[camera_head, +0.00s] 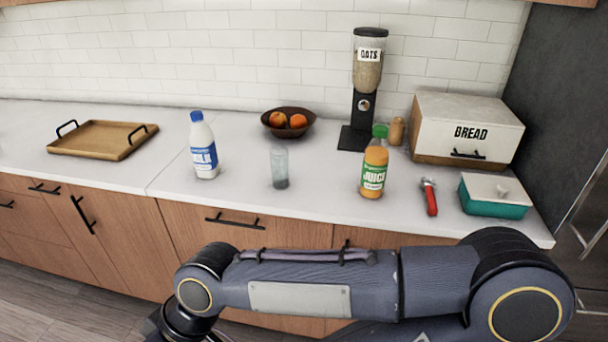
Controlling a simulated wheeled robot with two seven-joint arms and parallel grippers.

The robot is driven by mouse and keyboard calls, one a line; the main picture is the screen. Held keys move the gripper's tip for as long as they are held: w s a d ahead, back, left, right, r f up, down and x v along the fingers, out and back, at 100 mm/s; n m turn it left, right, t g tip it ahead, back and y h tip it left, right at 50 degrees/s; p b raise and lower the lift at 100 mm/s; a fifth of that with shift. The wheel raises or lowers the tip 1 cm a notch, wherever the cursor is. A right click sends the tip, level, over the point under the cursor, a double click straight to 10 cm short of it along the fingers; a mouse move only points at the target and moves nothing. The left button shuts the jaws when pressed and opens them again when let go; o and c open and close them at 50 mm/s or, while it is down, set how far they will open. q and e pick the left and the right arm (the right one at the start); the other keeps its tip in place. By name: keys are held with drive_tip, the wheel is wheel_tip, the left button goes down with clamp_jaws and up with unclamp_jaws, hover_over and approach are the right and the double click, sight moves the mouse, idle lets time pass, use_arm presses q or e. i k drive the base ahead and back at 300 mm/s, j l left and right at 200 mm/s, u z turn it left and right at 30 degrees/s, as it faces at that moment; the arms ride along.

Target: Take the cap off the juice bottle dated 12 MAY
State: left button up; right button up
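The juice bottle (374,172) stands upright on the white counter, right of centre. It holds orange juice, has a green and white JUICE label, and its green cap (380,131) is on top. The label has small print that I cannot read, so the date is not legible. It is the only juice bottle in view. One of my arms crosses the lower right of the view, below the counter front and apart from the bottle. Neither gripper shows.
Left of the bottle stand a glass (279,168) and a milk bottle (203,147). To its right lie a red-handled tool (429,197) and a teal lidded box (493,195). Behind are an oats dispenser (366,90), a small brown jar (397,131), a bread box (467,128) and a fruit bowl (288,123).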

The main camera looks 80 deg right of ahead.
sight(376, 156)
drive_tip(key=z, duration=2.5)
drive_tip(key=l, duration=0.1)
